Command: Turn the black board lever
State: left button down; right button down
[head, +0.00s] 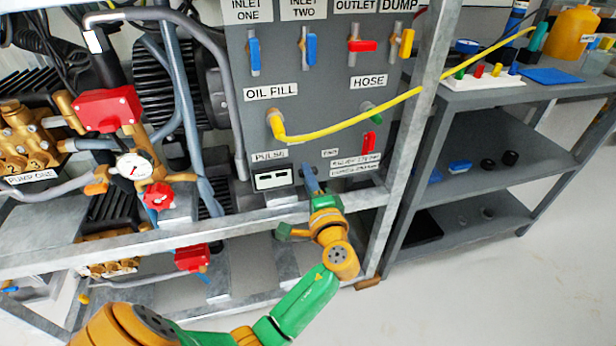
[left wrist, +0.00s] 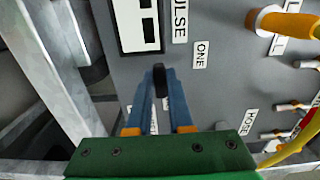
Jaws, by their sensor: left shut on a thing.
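The grey board (head: 330,112) stands upright in a metal frame, with labels and coloured levers on it. The black lever (left wrist: 160,77) shows in the left wrist view between my left fingertips, below the white pulse display. In the head view my left gripper (head: 309,178) reaches the lower part of the board, just right of the pulse display (head: 273,178), and the black lever is hidden behind it. In the left wrist view the blue fingers of my left gripper (left wrist: 160,88) are shut on the lever. My right gripper is out of view.
Blue, red and yellow levers line the board's top. A yellow hose (head: 350,124) runs from the board to the shelf unit (head: 480,160) at right. A metal frame rail (head: 240,224) crosses below the board. Pumps stand at left. The floor at lower right is clear.

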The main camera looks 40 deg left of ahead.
pick_arm(q)
jog(key=c, duration=0.8)
grip_release()
jog(key=v, duration=0.7)
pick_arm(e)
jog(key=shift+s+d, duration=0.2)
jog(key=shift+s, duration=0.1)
